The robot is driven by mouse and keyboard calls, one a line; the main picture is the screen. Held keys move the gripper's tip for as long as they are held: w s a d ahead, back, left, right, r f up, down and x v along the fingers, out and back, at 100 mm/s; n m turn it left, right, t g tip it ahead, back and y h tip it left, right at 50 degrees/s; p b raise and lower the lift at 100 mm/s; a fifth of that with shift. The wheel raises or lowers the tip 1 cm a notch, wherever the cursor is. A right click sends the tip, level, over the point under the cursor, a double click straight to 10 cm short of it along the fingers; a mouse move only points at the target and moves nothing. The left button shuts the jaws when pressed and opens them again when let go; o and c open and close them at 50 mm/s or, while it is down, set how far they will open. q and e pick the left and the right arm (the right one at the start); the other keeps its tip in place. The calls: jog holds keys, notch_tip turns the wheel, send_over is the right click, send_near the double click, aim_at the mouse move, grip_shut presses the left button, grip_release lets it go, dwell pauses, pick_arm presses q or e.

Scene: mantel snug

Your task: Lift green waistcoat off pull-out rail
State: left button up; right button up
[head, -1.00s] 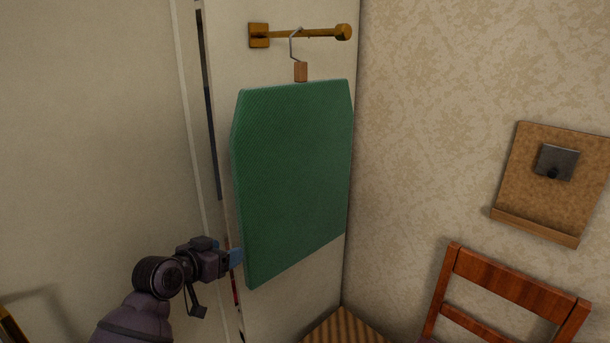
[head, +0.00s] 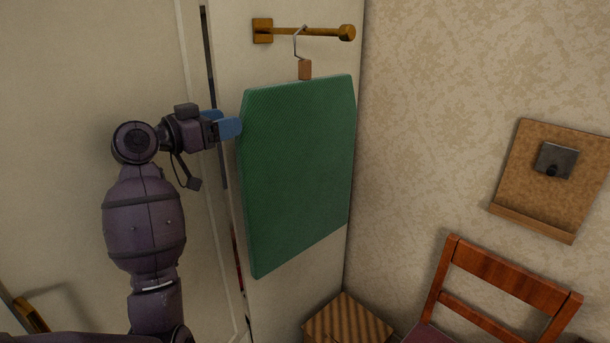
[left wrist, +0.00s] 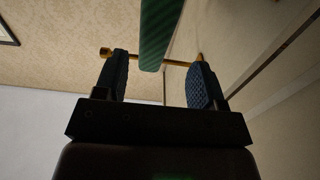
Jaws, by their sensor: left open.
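The green waistcoat (head: 297,175) hangs flat from a hook with a small wooden block (head: 305,69) on the brass pull-out rail (head: 318,32). The rail sticks out from the pale panel toward the right. My left gripper (head: 238,127) is at the waistcoat's upper left edge in the head view. In the left wrist view it is open (left wrist: 158,75), with the waistcoat's edge (left wrist: 158,40) ahead between the two fingers and the rail (left wrist: 175,62) beyond. I cannot tell whether a finger touches the cloth. My right gripper is not in view.
A wooden chair (head: 505,285) stands at the lower right beside a striped box (head: 345,322). A wooden board with a metal fitting (head: 552,180) is on the patterned wall. A narrow gap runs along the panel's left edge.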

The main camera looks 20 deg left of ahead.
aim_at(253, 114)
pick_arm(q)
jog(key=p+x, duration=0.1)
jog(key=x, duration=0.2)
jog(key=p+x, duration=0.1)
jog(key=x, duration=0.1)
jog(key=shift+w+d+r, duration=0.2)
jog(key=shift+d+r, duration=0.05)
jog(key=shift+d, duration=0.35)
jog(key=shift+w+d+f, duration=0.1)
jog(key=shift+w+d, duration=0.05)
jog(key=shift+w, duration=0.35)
jog(key=shift+c, duration=0.3)
grip_shut()
